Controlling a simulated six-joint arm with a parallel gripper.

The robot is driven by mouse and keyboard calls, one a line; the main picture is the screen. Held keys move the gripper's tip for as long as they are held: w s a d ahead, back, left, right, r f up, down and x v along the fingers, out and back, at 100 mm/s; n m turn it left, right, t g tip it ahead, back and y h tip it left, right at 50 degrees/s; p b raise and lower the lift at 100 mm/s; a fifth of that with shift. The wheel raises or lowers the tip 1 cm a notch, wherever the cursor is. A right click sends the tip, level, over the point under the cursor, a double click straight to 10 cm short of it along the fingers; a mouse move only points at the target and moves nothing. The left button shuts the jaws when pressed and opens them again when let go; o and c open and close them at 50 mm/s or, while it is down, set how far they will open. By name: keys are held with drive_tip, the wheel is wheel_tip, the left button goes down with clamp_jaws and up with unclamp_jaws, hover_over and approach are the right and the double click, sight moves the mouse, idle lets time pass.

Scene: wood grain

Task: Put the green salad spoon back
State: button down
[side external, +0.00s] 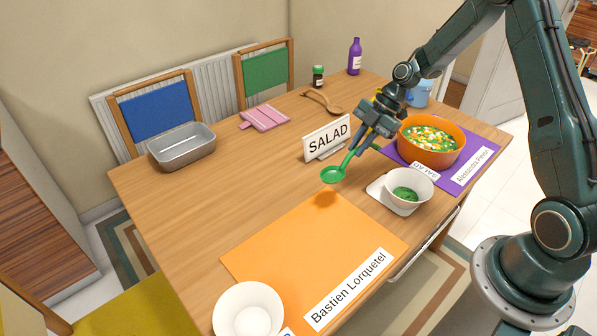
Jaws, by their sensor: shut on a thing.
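The green salad spoon (335,174) is held in the air, its bowl end down and to the left, above the table near the far edge of the orange mat (285,240). My gripper (368,132) is shut on its handle. The handle slants up to the right into the jaws. A white sign reading SALAD (326,139) stands just left of my gripper. An orange bowl of salad (431,146) sits to the right on a purple mat (470,172).
A small white bowl with green content (408,188) stands on a white square base below my gripper. An empty white bowl (248,311) is at the front left. The left table middle is clear.

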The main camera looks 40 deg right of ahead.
drive_tip(key=shift+f, duration=3.25)
drive_tip(key=shift+f, duration=0.8)
drive_tip(key=c, duration=1.4)
unclamp_jaws()
drive_tip(key=shift+o, duration=0.2)
drive_tip(key=v, duration=1.4)
drive_tip(key=shift+a, duration=0.15)
